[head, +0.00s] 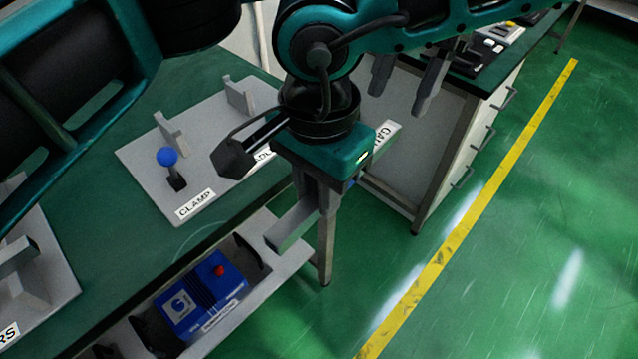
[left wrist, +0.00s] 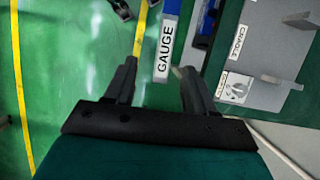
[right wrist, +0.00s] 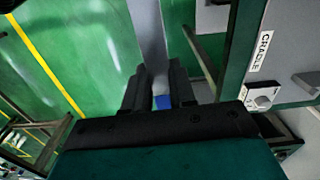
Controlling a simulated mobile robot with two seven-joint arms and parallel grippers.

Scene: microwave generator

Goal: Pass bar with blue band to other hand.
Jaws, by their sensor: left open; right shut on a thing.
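The bar (right wrist: 148,35) is long and grey. In the right wrist view, its blue band (right wrist: 163,102) shows between the fingers of my right gripper (right wrist: 160,85). That gripper is shut on the bar at or near the band. In the head view, my right gripper (head: 318,205) points down, and part of the grey bar (head: 293,226) sticks out beside its fingers. My left gripper (head: 405,92) is open and empty, further right and apart from the bar. The left wrist view also shows its fingers (left wrist: 160,80) spread.
A blue box with a red button (head: 203,295) sits in front. A cabinet (head: 470,135) stands at right. Open floor (head: 530,230) lies right.

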